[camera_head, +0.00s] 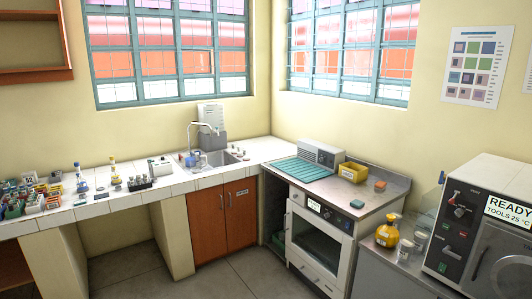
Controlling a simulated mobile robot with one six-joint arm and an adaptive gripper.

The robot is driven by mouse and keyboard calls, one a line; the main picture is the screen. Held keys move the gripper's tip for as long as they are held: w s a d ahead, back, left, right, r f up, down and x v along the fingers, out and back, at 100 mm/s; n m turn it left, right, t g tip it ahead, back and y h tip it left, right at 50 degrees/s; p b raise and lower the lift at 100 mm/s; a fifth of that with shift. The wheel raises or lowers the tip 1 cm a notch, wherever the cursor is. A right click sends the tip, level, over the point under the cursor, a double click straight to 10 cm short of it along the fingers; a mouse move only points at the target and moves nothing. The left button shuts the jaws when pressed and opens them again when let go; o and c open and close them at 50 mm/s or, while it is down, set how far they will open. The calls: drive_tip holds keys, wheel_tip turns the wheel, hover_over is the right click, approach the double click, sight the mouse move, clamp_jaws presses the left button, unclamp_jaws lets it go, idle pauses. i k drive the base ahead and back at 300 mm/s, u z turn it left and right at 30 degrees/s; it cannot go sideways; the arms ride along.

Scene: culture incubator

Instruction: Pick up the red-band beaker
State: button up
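I cannot make out a beaker with a red band for certain in the head view. Small glassware (190,159) stands beside the sink, with a hint of red near it, but it is too small to tell what it is. Several small bottles and racks (30,198) crowd the left end of the white tiled counter (185,184). My gripper is not in view.
A sink (222,158) with a tap is set into the corner counter. A grey bench (345,192) holds a teal ribbed mat (297,171) and a yellow bin (352,172). A machine reading READY (455,222) stands at the right. Floor (235,275) in front is clear.

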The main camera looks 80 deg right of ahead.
sight(235, 148)
drive_tip(key=z, duration=0.3)
drive_tip(key=k, duration=0.35)
drive_tip(key=z, duration=0.5)
drive_tip(key=i, duration=0.6)
drive_tip(key=z, duration=1)
drive_tip(key=i, duration=0.55)
drive_tip(key=z, duration=0.8)
drive_tip(key=i, duration=2)
drive_tip(key=u, duration=0.1)
